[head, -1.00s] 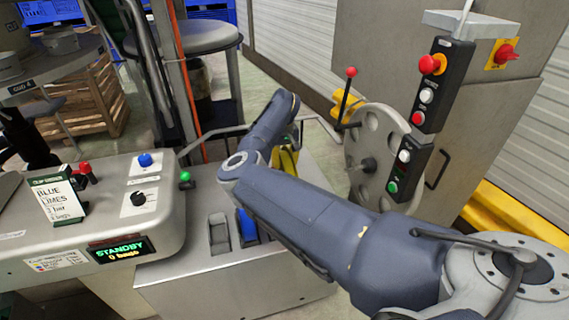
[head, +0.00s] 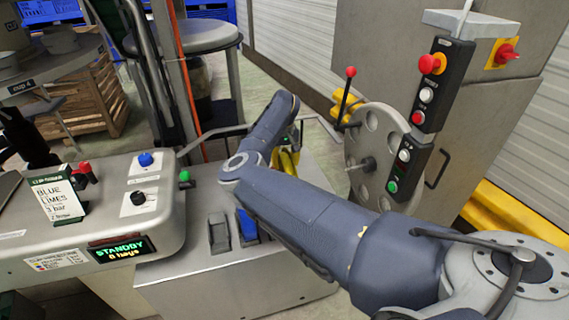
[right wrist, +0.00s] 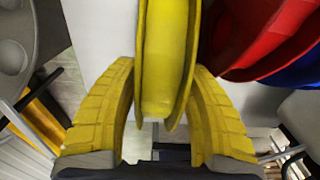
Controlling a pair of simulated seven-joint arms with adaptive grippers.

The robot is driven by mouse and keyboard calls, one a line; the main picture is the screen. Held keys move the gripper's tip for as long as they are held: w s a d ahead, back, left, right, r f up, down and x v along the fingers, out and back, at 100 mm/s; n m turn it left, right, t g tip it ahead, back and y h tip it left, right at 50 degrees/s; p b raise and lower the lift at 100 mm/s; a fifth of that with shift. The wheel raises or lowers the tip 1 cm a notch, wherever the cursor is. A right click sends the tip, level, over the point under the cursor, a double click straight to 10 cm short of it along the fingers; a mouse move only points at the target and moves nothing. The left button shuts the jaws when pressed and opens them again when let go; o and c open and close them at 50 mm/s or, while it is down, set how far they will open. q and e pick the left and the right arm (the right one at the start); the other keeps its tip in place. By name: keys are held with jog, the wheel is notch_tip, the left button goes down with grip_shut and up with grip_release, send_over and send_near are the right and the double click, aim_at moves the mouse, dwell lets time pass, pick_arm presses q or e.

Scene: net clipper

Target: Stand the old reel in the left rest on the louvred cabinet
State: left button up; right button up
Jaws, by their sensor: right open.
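A yellow flanged reel (right wrist: 165,60) stands edge-on between the spread fingers of my right gripper (right wrist: 163,78) in the right wrist view. The gripper is open, with one ridged yellow finger on each side of the reel; contact is unclear. In the head view my right gripper (head: 287,161) is small, at the far end of my arm, partly hidden by it. A low grey cabinet (head: 235,285) with a grey block (head: 218,233) and a blue block (head: 247,226) on top lies left of my arm. I cannot make out louvres or which rest is the left one. My left gripper is not in view.
Red (right wrist: 265,45) and blue (right wrist: 305,72) rounded parts lie right of the reel in the wrist view. A control console (head: 100,220) stands at left. A holed disc (head: 385,150) with a red-knobbed crank and a button panel (head: 437,90) stand at right.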

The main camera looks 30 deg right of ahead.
notch_tip(320, 180, up, 11)
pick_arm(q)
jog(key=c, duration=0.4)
pick_arm(e)
jog(key=shift+r, duration=0.35)
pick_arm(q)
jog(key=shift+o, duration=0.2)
